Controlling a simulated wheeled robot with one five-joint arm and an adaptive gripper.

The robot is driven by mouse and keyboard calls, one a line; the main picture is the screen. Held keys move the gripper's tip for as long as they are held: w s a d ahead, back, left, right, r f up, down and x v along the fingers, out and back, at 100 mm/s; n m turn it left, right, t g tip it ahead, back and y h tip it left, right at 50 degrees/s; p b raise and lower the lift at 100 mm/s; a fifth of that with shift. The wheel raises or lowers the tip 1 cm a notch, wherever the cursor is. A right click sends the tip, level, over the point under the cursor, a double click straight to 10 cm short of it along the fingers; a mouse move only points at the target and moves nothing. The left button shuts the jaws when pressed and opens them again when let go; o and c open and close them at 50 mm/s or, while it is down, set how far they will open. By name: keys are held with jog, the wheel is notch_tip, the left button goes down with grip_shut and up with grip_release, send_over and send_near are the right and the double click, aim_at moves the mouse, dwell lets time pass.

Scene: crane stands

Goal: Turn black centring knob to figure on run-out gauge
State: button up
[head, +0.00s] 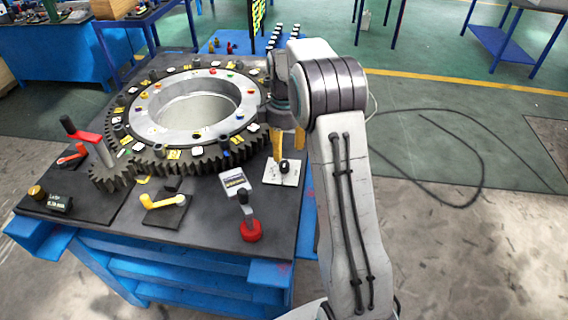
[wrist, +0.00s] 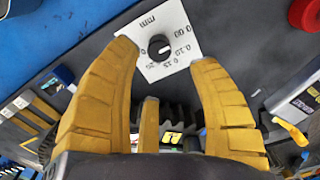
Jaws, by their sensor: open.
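The black centring knob (wrist: 159,48) sits on a white plate (wrist: 184,68) printed with figures and "mm". A pale mark shows on the knob, but its exact setting is hard to tell. In the head view the knob (head: 284,168) is at the table's right side. My gripper (wrist: 166,56) is open, with its yellow fingers either side of the knob in the wrist view and apart from it. In the head view my gripper (head: 287,153) hangs just above and behind the knob.
A large gear ring (head: 190,105) fills the table's back. A yellow crank (head: 164,202) and red-handled lever (head: 85,137) are farther left. Open floor lies to the right.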

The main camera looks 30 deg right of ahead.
aim_at(284, 163)
jog(key=shift+f, duration=3.65)
jog(key=shift+o, duration=0.2)
grip_shut()
